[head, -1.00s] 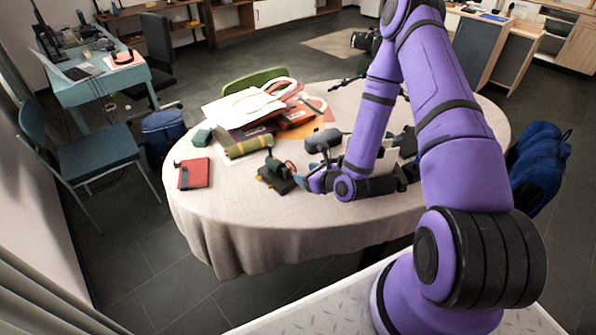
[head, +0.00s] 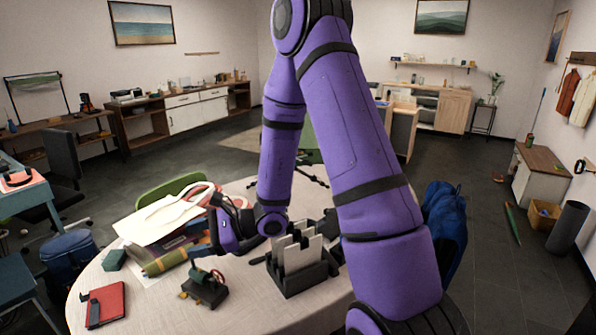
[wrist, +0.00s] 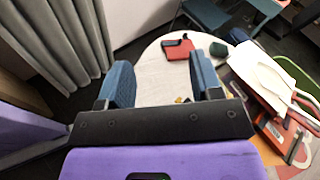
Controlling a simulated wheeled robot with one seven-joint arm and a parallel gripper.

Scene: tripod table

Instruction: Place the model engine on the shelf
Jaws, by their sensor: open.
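The model engine (head: 205,287) is a small dark green machine with a red wheel on a dark base. It stands on the near part of the round, cloth-covered table (head: 245,315). A wall shelf (head: 432,65) with small items hangs at the back right. Which shelf is meant is unclear.
A dark holder with pale upright cards (head: 298,260) stands right of the engine. Low shelving (head: 150,120) lines the back wall.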

